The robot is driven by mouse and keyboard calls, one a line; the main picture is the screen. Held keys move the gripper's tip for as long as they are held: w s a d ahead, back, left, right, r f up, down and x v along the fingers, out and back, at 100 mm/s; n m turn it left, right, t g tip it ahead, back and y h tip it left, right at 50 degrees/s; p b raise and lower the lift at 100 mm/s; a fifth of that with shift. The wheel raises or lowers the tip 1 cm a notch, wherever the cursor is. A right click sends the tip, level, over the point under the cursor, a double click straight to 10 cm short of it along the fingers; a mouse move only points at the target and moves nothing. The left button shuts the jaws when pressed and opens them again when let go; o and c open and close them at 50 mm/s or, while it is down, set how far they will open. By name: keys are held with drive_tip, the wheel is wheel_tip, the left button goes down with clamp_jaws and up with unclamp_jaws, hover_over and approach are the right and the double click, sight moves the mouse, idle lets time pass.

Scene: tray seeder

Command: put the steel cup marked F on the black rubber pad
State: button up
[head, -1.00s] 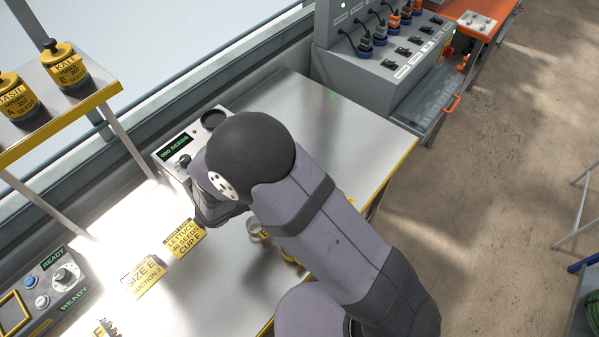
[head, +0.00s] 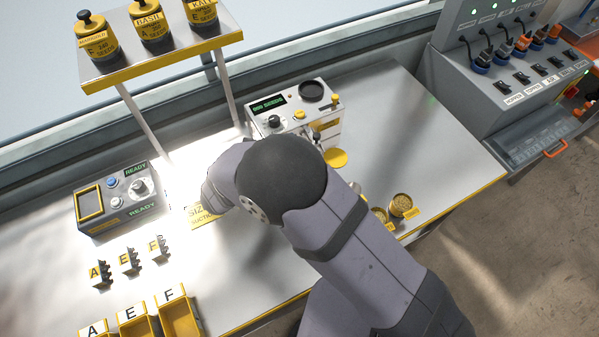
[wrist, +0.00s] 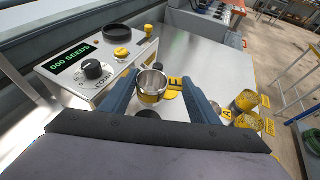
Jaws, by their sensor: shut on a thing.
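A steel cup with a yellow band (wrist: 152,86) sits between the two blue-grey fingers of my gripper (wrist: 160,82) in the wrist view. My gripper is shut on it. I look into its open top, and no letter on it is readable. In the head view my arm hides the gripper and this cup. A round black disc (wrist: 117,31) lies on top of the seed counter, beyond and left of the cup; it also shows in the head view (head: 311,91). I cannot tell whether it is the rubber pad.
The seed counter (head: 297,103) reads 000 SEEDS. Two filled yellow-banded cups (head: 401,205) (wrist: 247,120) stand near the bench's front edge. Yellow bins (head: 178,318), small lettered pieces (head: 129,262) and a control box (head: 115,203) are at left. The bench's right part is clear.

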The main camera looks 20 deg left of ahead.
drive_tip(key=shift+f+p, duration=1.4)
drive_tip(key=shift+f, duration=3.65)
drive_tip(key=shift+f, duration=0.25)
drive_tip(key=o, duration=1.1)
drive_tip(key=shift+r, duration=0.1)
drive_tip(key=shift+c, duration=0.2)
drive_tip(key=shift+r, duration=0.2)
drive_tip(key=shift+s+a, duration=0.1)
drive_tip(key=shift+s, duration=0.1)
drive_tip(key=b+v, duration=0.4)
drive_tip(key=v, duration=0.7)
drive_tip(key=shift+s+r+b, duration=0.15)
drive_tip(key=shift+s+b, duration=0.1)
drive_tip(key=shift+b, duration=0.15)
